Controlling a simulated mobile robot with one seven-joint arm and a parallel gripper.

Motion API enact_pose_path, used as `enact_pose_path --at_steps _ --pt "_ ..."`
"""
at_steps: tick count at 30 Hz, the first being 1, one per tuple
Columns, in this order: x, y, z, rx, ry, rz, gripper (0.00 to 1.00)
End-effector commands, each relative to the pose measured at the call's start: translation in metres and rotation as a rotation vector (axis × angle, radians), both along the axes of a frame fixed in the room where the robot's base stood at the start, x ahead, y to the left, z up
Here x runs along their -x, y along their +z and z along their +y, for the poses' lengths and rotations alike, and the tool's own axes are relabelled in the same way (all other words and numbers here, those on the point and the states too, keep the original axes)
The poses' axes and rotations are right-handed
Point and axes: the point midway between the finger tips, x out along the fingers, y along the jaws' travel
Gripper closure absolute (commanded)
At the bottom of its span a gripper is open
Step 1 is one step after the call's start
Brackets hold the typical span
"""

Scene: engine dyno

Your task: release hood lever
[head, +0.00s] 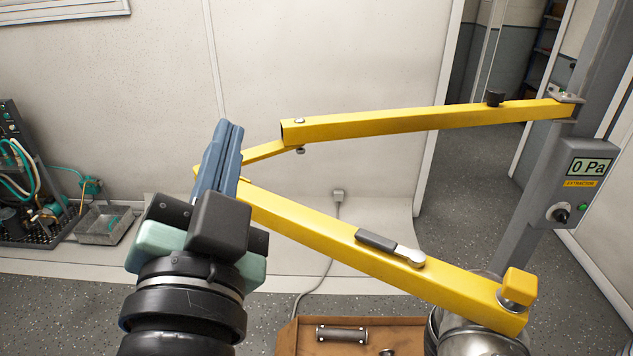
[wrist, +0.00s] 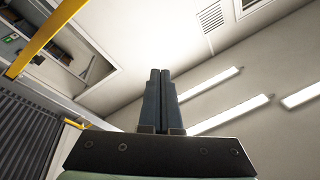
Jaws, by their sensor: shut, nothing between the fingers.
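The lever (head: 390,246) has a dark grey grip and a silver pivot end. It lies along the top of the lower yellow arm (head: 450,290), right of my gripper in the head view. My gripper (head: 231,128) points upward, its blue fingers together with nothing between them. It stands in front of the left end of the yellow arm and hides part of it. The wrist view shows the fingers (wrist: 160,75) closed against ceiling and wall. The lever is not seen in the wrist view. A silver hood (head: 475,325) sits under the arm's right end, partly cut off.
An upper yellow arm (head: 420,120) runs to a grey post with a 0 Pa display box (head: 585,185). A brown tray (head: 305,340) with metal parts is at the bottom. A grey bin (head: 105,224) and hoses stand left. A cable runs to a wall socket (head: 338,195).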

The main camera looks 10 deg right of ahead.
Motion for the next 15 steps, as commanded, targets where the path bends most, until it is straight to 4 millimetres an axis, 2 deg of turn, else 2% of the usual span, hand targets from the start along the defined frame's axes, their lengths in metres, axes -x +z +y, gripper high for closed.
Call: enact_pose_path --at_steps 5,9,15 --pt "0.014 -0.054 -0.014 -0.390 -0.137 0.140 1.00" --pt "0.044 -0.088 -0.025 -0.681 -0.295 0.143 1.00" --pt "0.088 -0.112 -0.031 -0.972 -0.486 0.047 1.00"
